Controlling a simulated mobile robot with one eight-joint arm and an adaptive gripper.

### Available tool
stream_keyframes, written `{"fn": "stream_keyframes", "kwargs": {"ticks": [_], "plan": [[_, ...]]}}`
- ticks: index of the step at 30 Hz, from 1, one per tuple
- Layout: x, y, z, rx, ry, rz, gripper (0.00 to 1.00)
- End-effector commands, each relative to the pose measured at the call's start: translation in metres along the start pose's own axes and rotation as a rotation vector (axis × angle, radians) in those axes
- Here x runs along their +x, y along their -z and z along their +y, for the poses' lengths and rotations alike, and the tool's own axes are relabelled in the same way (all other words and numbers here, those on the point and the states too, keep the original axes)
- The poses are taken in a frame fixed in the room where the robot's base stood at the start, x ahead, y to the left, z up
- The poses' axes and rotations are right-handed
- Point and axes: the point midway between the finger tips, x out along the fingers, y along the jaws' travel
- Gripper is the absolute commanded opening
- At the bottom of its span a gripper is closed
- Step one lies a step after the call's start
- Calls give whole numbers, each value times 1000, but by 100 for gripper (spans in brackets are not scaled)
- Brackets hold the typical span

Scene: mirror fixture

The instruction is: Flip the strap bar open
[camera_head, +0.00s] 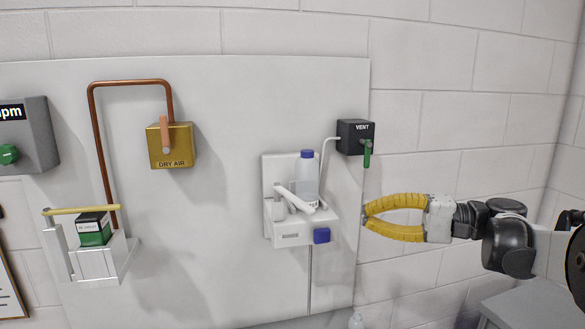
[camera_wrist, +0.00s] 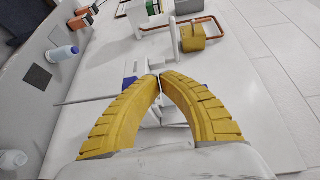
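In the head view, a white holder (camera_head: 290,238) on the panel carries a white bottle (camera_head: 306,178) with a blue cap. A white bar (camera_head: 296,198) lies slanted across its front. At the left, another white bracket (camera_head: 98,266) holds a green and black box (camera_head: 94,229), with a yellow bar (camera_head: 80,210) across its top. I cannot tell which bar is the strap bar. My gripper (camera_head: 366,215) is right of the bottle holder, apart from both bars. In the wrist view, its yellow fingertips (camera_wrist: 160,77) meet with nothing seen between them and hide part of the white fixture behind.
A black VENT box (camera_head: 356,137) with a green handle is above my gripper. A blue block (camera_head: 321,235) sits at the holder's lower right corner. A gold DRY AIR box (camera_head: 170,146) and copper pipe (camera_head: 98,150) are farther left. Panel between the fixtures is clear.

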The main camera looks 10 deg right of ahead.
Motion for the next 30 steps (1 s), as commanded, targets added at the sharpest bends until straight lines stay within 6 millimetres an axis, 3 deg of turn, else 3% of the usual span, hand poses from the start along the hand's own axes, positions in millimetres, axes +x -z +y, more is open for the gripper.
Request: {"fn": "stream_keyframes", "kwargs": {"ticks": [1, 3, 7, 11, 21, 30], "plan": [[-11, 5, -15, -5, 32, 0, 0], [-17, 8, -21, -12, 61, -4, 0], [-12, 9, -23, -15, 75, -8, 0], [8, 8, -24, -14, 73, -10, 0], [81, 7, -30, -14, 72, -11, 0], [106, -18, -30, -14, 72, -7, 0]]}}
